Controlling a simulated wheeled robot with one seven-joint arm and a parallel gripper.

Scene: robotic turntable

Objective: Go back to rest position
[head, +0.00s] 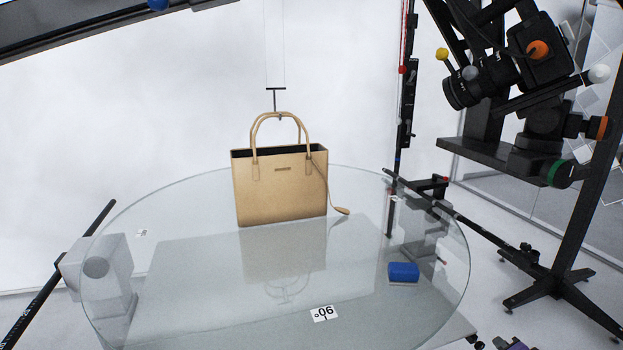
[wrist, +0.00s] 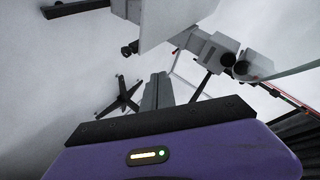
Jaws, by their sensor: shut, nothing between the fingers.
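My gripper (wrist: 159,80) shows in the wrist view, with its purple housing and black bar along the bottom. Its two grey fingers stand together at the middle of the bar, shut, with nothing between them. Beyond the fingertips are pale floor and the dark legs of a stand. The fingers do not show clearly in the head view; only small purple and dark parts show at its bottom edge, right of centre. A tan handbag (head: 281,190) stands upright on the round glass turntable (head: 185,235), apart from my gripper.
A blue block (head: 403,272) lies at the turntable's right side. A small marked card (head: 325,313) is near its front. A camera (head: 490,80) on a black stand (head: 588,190) rises at the right. A thin hanging support (head: 275,93) is above the bag. A dark beam crosses top left.

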